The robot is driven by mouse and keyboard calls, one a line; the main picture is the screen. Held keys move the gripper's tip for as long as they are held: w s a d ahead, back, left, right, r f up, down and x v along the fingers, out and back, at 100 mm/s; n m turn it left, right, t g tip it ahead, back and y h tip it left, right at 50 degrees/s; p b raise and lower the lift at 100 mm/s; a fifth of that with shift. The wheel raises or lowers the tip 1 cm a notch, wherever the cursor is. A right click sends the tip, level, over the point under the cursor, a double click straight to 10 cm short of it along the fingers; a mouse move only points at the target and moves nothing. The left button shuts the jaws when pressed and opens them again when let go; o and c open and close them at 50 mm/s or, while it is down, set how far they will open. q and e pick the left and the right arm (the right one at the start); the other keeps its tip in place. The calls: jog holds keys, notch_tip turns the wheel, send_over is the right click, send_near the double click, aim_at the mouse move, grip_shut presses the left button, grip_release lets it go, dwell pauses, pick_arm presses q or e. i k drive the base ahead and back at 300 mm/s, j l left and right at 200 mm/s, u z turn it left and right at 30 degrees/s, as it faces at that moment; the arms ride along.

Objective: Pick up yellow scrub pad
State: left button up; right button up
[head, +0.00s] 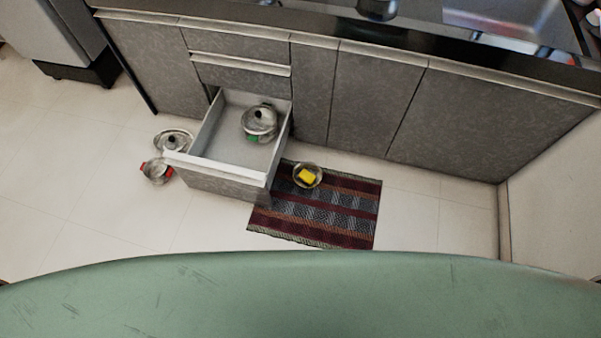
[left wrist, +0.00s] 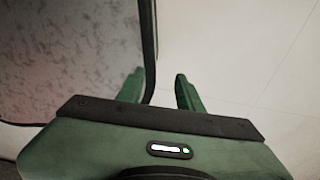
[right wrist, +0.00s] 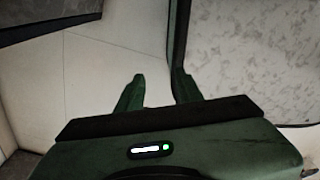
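The yellow scrub pad (head: 307,176) lies in a small round bowl (head: 298,181) on the striped rug, in front of the cabinets in the head view. Neither gripper shows in the head view, and both are away from the pad. My left gripper (left wrist: 160,88) shows in the left wrist view with its fingers apart and nothing between them. My right gripper (right wrist: 157,88) shows in the right wrist view, also with fingers apart and empty. The pad is in neither wrist view.
An open drawer (head: 215,180) holding a lidded pot (head: 259,121) juts out left of the rug (head: 345,215). A lid (head: 173,141) and a red-handled pot (head: 157,171) are on the floor left of it. Floor right of the rug is clear.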

aim_at(306, 175)
jog(key=i+j+z, duration=0.15)
jog(key=j, duration=0.15)
jog(key=i+j+z, duration=0.15)
jog(key=j, duration=0.2)
jog(key=i+j+z, duration=0.2)
jog(key=j, duration=0.15)
jog(key=j+z, duration=0.15)
jog(key=j, duration=0.2)
